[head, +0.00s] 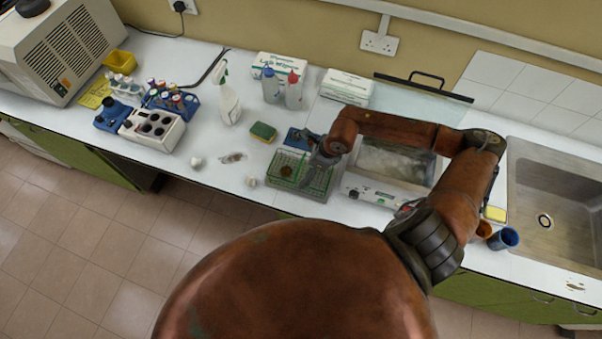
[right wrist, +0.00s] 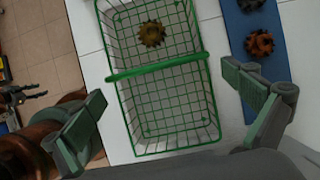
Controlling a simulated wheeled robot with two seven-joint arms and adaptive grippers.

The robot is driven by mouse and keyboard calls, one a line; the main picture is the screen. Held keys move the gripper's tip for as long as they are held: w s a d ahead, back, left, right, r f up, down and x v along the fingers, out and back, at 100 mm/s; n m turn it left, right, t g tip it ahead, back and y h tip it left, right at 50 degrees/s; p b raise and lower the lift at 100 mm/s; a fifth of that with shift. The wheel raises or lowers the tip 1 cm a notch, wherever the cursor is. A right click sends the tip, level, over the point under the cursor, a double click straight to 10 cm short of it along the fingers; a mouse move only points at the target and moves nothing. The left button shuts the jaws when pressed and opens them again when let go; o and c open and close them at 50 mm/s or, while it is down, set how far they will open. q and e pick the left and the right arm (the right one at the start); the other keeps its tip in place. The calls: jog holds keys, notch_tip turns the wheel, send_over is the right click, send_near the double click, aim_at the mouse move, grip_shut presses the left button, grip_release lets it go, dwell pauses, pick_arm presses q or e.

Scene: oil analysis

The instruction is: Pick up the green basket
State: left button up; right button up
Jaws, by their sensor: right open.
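The green wire basket (head: 298,190) stands on the white bench, left of the white water bath. In the right wrist view the basket (right wrist: 160,68) shows from above, its green handle crossing the middle. A brownish gear (right wrist: 152,33) lies inside it. My right gripper (head: 322,158) is above the basket's right part in the head view. In the right wrist view its fingers (right wrist: 170,105) are wide apart on either side of the basket, with nothing between them held. A dark claw at that view's left edge looks like my left gripper (right wrist: 20,95); its opening is unclear.
A blue tray (right wrist: 237,38) with gears lies beside the basket. The water bath (head: 370,190) and sink (head: 555,200) are to the right. A sponge (head: 263,132), spray bottle (head: 228,100) and tube racks (head: 172,104) stand left and behind. Bench left of the basket is mostly clear.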

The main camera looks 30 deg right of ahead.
aim_at(300, 176)
jog(key=p+x, duration=0.1)
jog(key=x, duration=0.2)
jog(key=shift+w+a+f, duration=0.2)
jog(key=shift+w+f, duration=0.05)
jog(key=shift+a+f, duration=0.1)
jog(key=shift+f, duration=0.3)
pick_arm(q)
jog(key=shift+w+r, duration=0.3)
jog(key=shift+r, duration=0.3)
pick_arm(e)
jog(key=shift+w, duration=0.1)
jog(key=c, duration=1.2)
jog(key=shift+r, duration=0.1)
